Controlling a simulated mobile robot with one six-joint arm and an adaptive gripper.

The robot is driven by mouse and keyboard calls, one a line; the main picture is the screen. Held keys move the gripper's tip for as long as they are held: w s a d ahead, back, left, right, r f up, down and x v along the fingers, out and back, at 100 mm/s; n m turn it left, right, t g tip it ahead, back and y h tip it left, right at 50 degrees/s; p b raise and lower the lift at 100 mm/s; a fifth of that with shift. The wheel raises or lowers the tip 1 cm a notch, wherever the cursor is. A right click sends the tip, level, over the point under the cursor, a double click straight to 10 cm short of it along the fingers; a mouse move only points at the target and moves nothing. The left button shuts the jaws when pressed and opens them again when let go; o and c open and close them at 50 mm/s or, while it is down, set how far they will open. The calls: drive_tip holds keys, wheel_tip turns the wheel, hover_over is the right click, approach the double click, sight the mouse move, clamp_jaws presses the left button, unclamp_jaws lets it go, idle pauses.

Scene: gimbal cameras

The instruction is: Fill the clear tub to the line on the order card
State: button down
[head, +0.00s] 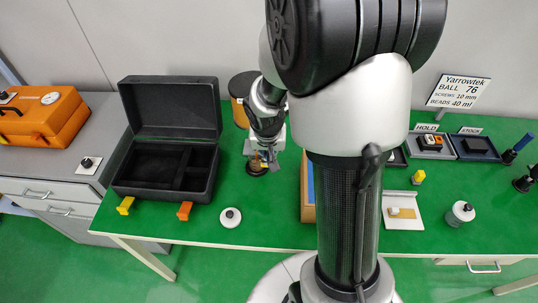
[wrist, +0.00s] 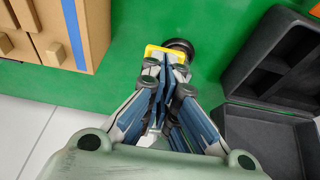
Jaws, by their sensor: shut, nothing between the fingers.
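The order card (head: 460,91) stands at the back right and reads "Yarrowtek BALL 76, SCREWS 10 mm, BEADS 40 ml". I cannot surely pick out the clear tub; a greyish cylinder with a white top and black knob (head: 460,213) stands at the right front. My gripper (head: 262,160) is low over the table, right of the black case. In the wrist view its fingers (wrist: 165,67) are shut and empty. A yellow-edged piece (wrist: 158,51) and a dark round thing (wrist: 181,47) lie just beyond the fingertips; whether they touch is unclear.
The open black case (head: 165,190) stands left of my gripper. A wooden box with a blue stripe (wrist: 62,30) is on the other side. Yellow (head: 125,205) and orange (head: 184,211) blocks and a white disc (head: 230,217) lie near the front edge. An orange case (head: 45,115) stands far left.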

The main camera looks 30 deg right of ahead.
wheel_tip(320, 180, down, 2)
drive_tip(key=shift+f+b, duration=0.1)
drive_tip(key=shift+b, duration=0.7)
drive_tip(key=shift+r+p, duration=0.3)
drive_tip(key=shift+r, duration=0.05)
idle(1.4)
drive_tip(key=shift+r+p, duration=0.55)
drive_tip(key=shift+r, duration=0.2)
